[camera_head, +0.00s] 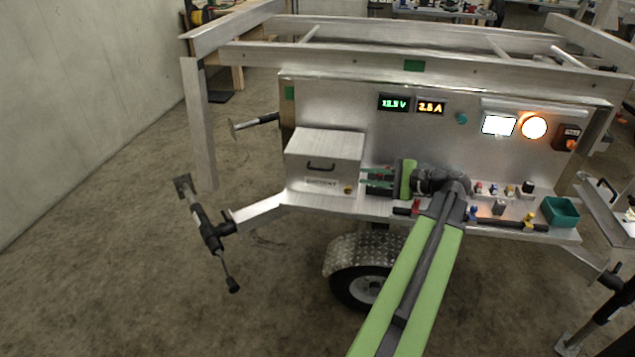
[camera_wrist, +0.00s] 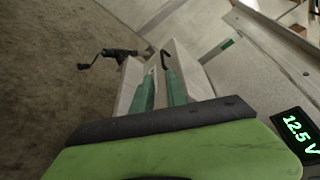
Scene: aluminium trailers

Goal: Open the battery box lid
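The battery box (camera_head: 324,183) is a silver metal box at the left end of the trailer's shelf. Its lid (camera_head: 325,143) is closed, and a black handle (camera_head: 321,167) is on its front face. My gripper (camera_head: 364,177) is just right of the box, pointing left at it, with its two green fingers apart and nothing visible between them. In the wrist view the box (camera_wrist: 188,72) lies beyond the fingertips (camera_wrist: 160,73), and the black handle (camera_wrist: 165,58) sticks out from it. I cannot tell whether a fingertip touches the box.
The upright panel (camera_head: 350,115) with lit displays stands behind the shelf. Small coloured parts (camera_head: 500,190) and a green bin (camera_head: 560,211) are on the shelf to the right. A trailer frame rail (camera_head: 430,60) runs above.

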